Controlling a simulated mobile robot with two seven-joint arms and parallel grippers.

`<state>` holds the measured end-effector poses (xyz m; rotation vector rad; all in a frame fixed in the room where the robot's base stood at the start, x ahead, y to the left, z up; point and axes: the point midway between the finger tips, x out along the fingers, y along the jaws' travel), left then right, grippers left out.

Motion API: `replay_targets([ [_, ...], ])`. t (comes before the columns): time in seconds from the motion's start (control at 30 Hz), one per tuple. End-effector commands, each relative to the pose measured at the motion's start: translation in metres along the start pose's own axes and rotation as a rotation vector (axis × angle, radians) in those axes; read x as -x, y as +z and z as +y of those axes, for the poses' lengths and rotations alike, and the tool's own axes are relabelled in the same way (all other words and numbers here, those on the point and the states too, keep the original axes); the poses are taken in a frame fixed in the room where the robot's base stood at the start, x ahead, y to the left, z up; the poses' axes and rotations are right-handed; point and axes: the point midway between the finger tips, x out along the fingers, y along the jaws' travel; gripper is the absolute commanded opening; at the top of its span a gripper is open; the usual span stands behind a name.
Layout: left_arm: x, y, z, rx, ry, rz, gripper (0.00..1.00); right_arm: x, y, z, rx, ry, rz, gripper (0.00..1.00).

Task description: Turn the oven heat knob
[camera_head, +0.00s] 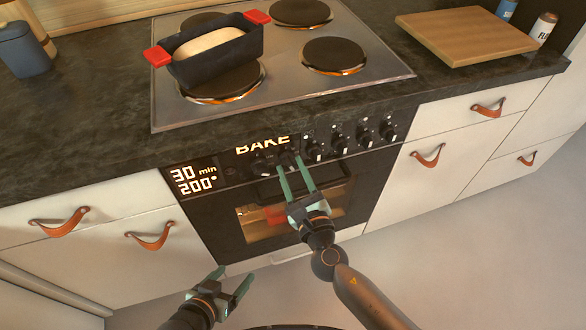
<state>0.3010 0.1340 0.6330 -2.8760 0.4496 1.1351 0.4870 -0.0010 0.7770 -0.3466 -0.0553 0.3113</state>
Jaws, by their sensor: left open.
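The black oven (222,218) is set in the counter front. Its panel carries a row of knobs, with BAKE lettering (262,144) above the left ones and a display (193,179) reading 30 min and 200°. One dark knob (262,166) is left of my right gripper. My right gripper (290,163) reaches up to the panel, its fingers apart at another dark knob, which they partly hide; contact cannot be told. No label readable here tells which knob is for heat. My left gripper (232,275) is open and empty, low in front of the cabinets.
A dark loaf pan (222,62) with red handles and pale dough stands on the cooktop (300,80). A wooden board (465,35) lies right on the counter. Drawers with leather pulls (428,156) flank the oven. The oven handle lies below my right gripper's fingers.

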Motion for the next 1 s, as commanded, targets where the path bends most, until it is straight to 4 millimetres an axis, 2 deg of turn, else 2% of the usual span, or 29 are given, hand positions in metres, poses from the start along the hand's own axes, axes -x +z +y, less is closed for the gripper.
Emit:
replay_targets([
  [0.03, 0.0004, 0.0010, 0.0002, 0.001, 0.000, -0.002, 0.77, 0.0000, -0.0001, -0.0001, 0.000, 0.000, 0.000, 0.36],
  [0.37, 0.0007, 0.0010, 0.0001, 0.001, 0.000, -0.002, 0.77, -0.0001, -0.0002, -0.0003, 0.000, 0.000, 0.000, 0.00],
  [0.77, -0.0005, -0.0025, -0.0006, -0.001, -0.001, 0.005, 0.77, -0.0002, -0.0003, -0.0003, -0.003, 0.000, 0.000, 0.00],
  [1.0, -0.0056, 0.0016, -0.0016, -0.002, -0.001, 0.008, 0.77, -0.0002, -0.0015, -0.0004, -0.198, -0.001, -0.001, 0.00],
])
